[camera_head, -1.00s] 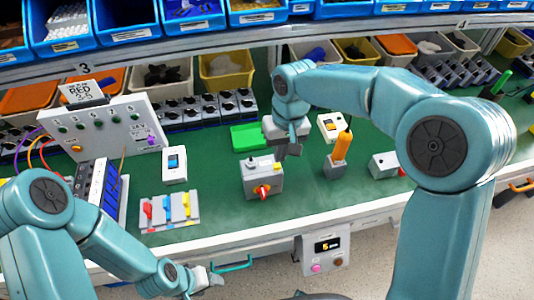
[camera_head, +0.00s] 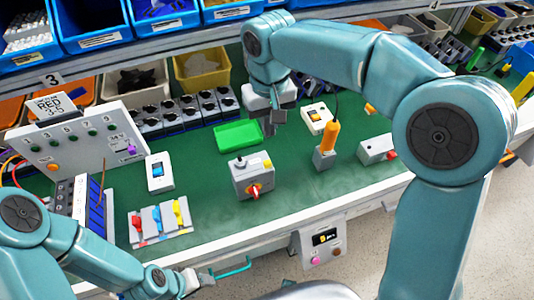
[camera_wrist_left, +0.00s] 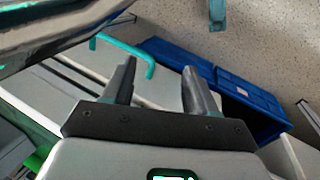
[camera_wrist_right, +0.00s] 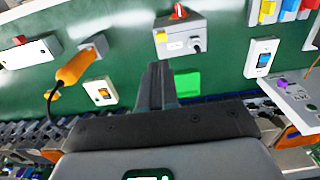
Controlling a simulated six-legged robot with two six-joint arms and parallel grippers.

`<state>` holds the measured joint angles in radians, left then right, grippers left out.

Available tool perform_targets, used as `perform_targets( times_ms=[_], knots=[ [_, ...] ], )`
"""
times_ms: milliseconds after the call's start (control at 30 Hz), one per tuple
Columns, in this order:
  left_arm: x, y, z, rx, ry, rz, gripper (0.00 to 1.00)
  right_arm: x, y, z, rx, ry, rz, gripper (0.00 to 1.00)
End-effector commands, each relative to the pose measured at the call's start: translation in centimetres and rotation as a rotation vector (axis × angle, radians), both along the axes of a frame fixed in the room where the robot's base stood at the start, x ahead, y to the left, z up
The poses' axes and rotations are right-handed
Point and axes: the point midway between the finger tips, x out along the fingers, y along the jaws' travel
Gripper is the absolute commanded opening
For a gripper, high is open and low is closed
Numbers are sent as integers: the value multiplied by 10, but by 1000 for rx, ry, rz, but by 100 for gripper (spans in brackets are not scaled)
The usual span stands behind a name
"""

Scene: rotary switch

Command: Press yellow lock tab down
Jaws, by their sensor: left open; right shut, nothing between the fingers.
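The grey rotary switch box (camera_head: 250,180) stands on the green bench, with a red rotary knob (camera_head: 254,190) on its front. The yellow lock tab (camera_head: 267,163) is a small yellow block on the box's top right. The box shows upside down in the right wrist view (camera_wrist_right: 185,35), with its yellow tab (camera_wrist_right: 162,45) at lower left. My right gripper (camera_head: 270,128) is shut and empty, behind and above the box, apart from it. Its fingers (camera_wrist_right: 157,75) point towards the box. My left gripper (camera_head: 205,277) is open and empty beyond the bench's front edge.
A green tray (camera_head: 238,135) lies behind the box. An orange-handled tool in a grey holder (camera_head: 326,155) stands to the right, and a panel with three coloured switches (camera_head: 160,221) lies to the left. The bench in front of the box is clear.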

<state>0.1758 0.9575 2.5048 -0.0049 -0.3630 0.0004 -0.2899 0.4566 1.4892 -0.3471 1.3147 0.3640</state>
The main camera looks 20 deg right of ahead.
Motion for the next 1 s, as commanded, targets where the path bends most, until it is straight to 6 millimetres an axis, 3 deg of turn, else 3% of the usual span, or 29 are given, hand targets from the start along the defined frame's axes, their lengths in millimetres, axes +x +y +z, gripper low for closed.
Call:
perform_targets(
  times_ms=[300, 500, 700, 1000],
  knots=[
    [0, 0, 0, 0, 0, 0, 57, 1, 2, -70, -1, 6, 0, 0],
    [0, 0, 4, 0, 0, 0, 57, 2, 3, -100, -1, 4, -1, 0],
    [0, 0, 5, 0, 0, 0, 57, 3, 3, -112, 1, 1, 0, 0],
    [0, 0, 5, 0, 0, 0, 57, 3, 3, -113, 1, 0, -1, 0]
  ],
)
